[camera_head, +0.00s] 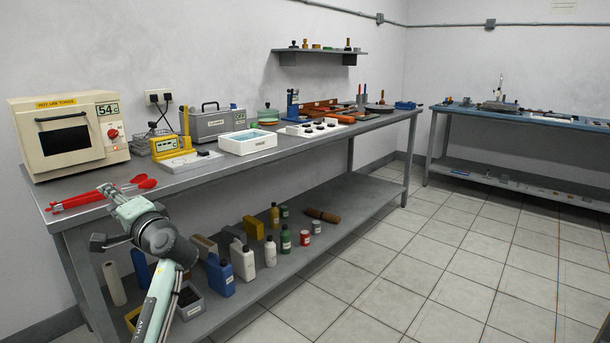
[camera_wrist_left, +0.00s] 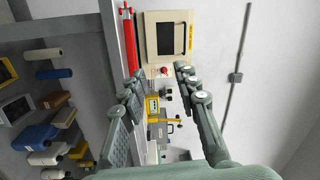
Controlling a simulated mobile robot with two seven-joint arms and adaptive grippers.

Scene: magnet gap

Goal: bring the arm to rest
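My left arm rises from the lower left of the head view. Its gripper (camera_head: 104,215) is near the front left edge of the workbench (camera_head: 215,167), close in the picture to the red-handled tongs (camera_head: 100,195). In the left wrist view the two fingers of the left gripper (camera_wrist_left: 158,82) stand apart with nothing between their tips. Behind them the beige oven (camera_wrist_left: 168,42) and a yellow device (camera_wrist_left: 153,106) show. My right gripper is in neither view.
The beige oven (camera_head: 68,134) stands at the bench's left end. A yellow gauge (camera_head: 168,146), a grey case (camera_head: 215,122) and a white tray (camera_head: 248,142) stand to its right. Bottles, including a blue one (camera_head: 220,276), fill the lower shelf. The tiled floor (camera_head: 420,260) is clear.

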